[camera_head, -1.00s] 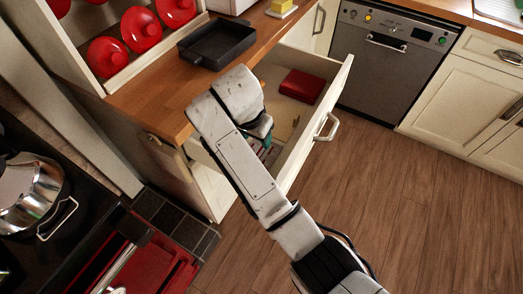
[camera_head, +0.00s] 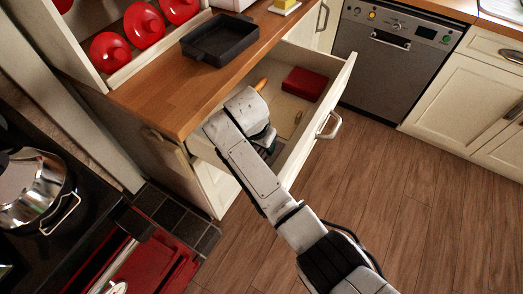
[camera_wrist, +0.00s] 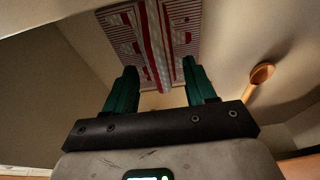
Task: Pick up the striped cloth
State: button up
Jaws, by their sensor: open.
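The striped cloth (camera_wrist: 153,40), red and white with grey, lies in the open drawer (camera_head: 340,88) and shows at the top of the wrist view. My gripper (camera_wrist: 160,72) is open, its two teal fingers pointing at the cloth. The fingertips overlap the cloth's near part in the picture; I cannot tell whether they touch it. Nothing is visibly held between them. In the head view my arm hides the cloth and most of the gripper over the drawer.
A wooden spoon (camera_wrist: 260,76) lies right of the cloth. A red box (camera_head: 302,84) sits deeper in the drawer. The wooden counter (camera_head: 165,95) overhangs beside my arm, with a black pan (camera_head: 220,40) on it. Drawer walls bound the space; the floor at right is clear.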

jog(key=shift+f, duration=0.25)
dwell(0.5)
jog(key=shift+c, duration=0.4)
grip_shut()
